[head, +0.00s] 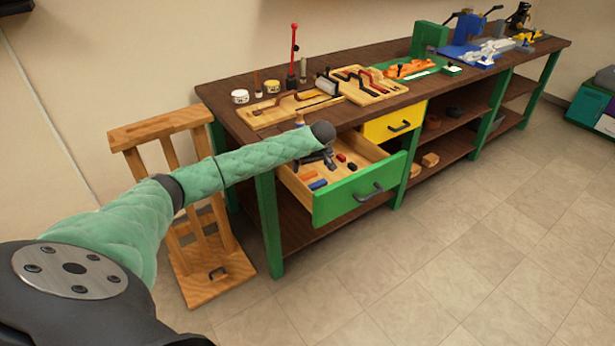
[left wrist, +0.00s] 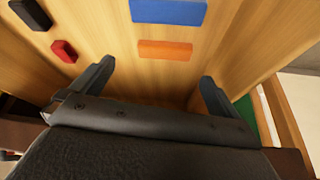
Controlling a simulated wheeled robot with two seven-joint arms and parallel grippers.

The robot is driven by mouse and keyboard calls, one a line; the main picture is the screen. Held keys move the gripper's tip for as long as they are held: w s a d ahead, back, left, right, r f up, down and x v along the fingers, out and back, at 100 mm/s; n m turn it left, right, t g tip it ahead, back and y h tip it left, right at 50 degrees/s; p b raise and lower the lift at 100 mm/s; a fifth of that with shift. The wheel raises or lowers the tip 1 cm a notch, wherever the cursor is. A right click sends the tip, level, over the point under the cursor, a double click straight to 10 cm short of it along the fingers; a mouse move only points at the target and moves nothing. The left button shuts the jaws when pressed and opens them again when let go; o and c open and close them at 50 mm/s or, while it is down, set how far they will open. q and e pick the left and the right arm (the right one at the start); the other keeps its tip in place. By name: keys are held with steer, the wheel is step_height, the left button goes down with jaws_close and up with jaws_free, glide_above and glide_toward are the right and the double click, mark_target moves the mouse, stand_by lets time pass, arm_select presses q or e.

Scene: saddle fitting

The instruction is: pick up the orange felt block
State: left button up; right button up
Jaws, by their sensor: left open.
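The orange felt block (left wrist: 165,50) lies flat on the wooden floor of the open drawer. In the left wrist view it sits ahead of my left gripper (left wrist: 155,88), between the lines of its two spread fingers. It also shows in the head view as a small orange piece (head: 307,175). My left gripper is open and empty; in the head view (head: 330,163) it is over the drawer, small and dark. The fingers do not touch the block. My right gripper is in neither view.
A blue block (left wrist: 168,11) lies close beside the orange one. A red block (left wrist: 64,51) and a black block (left wrist: 30,14) lie farther left in the drawer. The green-fronted drawer (head: 335,205) has wooden walls around them. The workbench top (head: 225,108) overhangs the drawer's back.

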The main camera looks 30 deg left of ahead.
mark_target(308, 175)
arm_select(q)
steer(key=shift+a+f+p, duration=0.15)
steer(key=shift+f+p, duration=0.15)
steer(key=shift+f, duration=0.3)
steer(key=shift+a+f+p, duration=0.2)
steer(key=shift+f+p, duration=0.15)
steer(key=shift+f, duration=0.2)
steer(key=x, duration=0.3)
steer(key=shift+f+p, duration=0.15)
steer(key=shift+p, duration=0.2)
steer(key=shift+s, duration=0.1)
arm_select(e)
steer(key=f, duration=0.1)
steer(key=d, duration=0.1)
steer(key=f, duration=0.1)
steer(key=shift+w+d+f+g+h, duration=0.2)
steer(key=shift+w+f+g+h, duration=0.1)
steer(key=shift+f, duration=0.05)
arm_select(q)
steer(key=c, duration=0.9)
